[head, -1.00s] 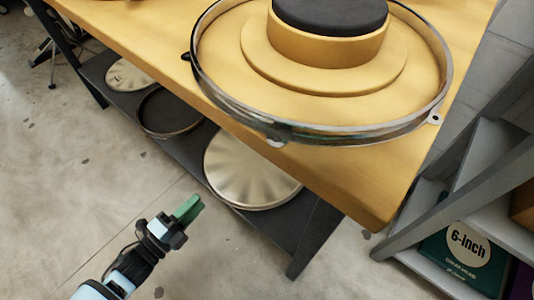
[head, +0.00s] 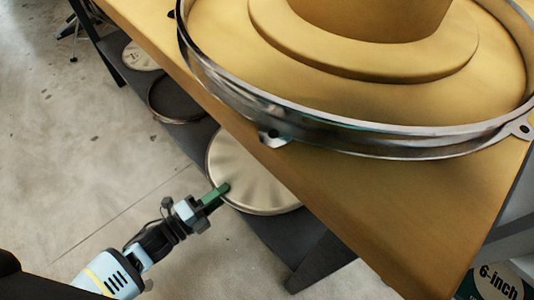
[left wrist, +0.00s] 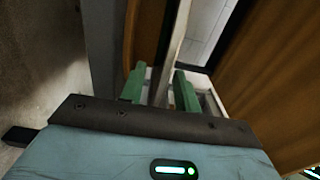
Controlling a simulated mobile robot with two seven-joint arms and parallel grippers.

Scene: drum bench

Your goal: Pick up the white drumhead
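A pale, off-white round drumhead (head: 258,178) lies on the dark lower shelf under the bench, its right part hidden by the bench top. My left gripper (head: 219,192) is at its left edge in the head view, with the green fingertips overlapping the rim. In the left wrist view, the two green fingers (left wrist: 160,88) stand apart. A thin pale strip (left wrist: 175,45), seemingly the drumhead's edge, runs between them. I cannot tell if either finger touches it. My right gripper is not in view.
The wooden bench top (head: 400,185) overhangs the shelf and carries a large metal hoop (head: 350,140) around a round stand. A dark hoop (head: 176,100) and a smaller pale disc (head: 141,56) lie farther back on the shelf. Open floor (head: 85,150) is at left.

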